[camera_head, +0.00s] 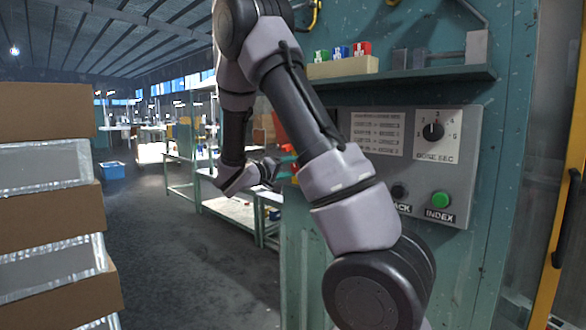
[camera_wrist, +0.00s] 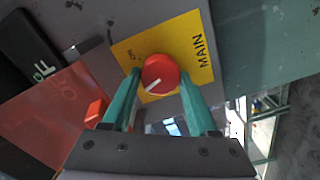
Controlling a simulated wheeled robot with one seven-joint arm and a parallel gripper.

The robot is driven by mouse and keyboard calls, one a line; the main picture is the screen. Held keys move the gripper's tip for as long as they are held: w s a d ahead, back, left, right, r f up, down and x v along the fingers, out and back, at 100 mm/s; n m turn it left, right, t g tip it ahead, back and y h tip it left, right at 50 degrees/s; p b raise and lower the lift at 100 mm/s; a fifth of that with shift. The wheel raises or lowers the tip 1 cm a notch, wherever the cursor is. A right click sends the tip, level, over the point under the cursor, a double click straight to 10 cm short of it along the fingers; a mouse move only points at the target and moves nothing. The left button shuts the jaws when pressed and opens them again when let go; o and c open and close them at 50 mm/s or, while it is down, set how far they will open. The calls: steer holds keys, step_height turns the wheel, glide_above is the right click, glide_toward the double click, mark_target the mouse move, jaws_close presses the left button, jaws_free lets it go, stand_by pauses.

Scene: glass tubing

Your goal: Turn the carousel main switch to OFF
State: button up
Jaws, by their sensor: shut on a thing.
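The main switch is a round red knob (camera_wrist: 158,70) on a yellow plate (camera_wrist: 182,30) marked MAIN, in the wrist view. A white pointer line on the knob points toward the lower left of that view. Small lettering on the plate left of the knob is too small to read surely. My gripper (camera_wrist: 160,76) has its two teal fingers on either side of the knob and is shut on it.
The head view shows a grey panel (camera_head: 465,165) with a black dose dial (camera_head: 433,131) and a green INDEX button (camera_head: 441,200). A shelf (camera_head: 440,76) juts out above it. Stacked boxes (camera_head: 45,210) stand at left. The wrist view shows a red sheet-like part (camera_wrist: 50,115).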

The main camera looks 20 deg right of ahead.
steer(key=n, duration=0.5)
steer(key=shift+a+f, duration=0.1)
steer(key=shift+f, duration=0.05)
steer(key=shift+n, duration=0.4)
steer(key=o, duration=1.4)
steer(key=shift+c, duration=0.2)
steer(key=v, duration=1)
steer(key=shift+a, duration=0.35)
steer(key=shift+s, duration=0.1)
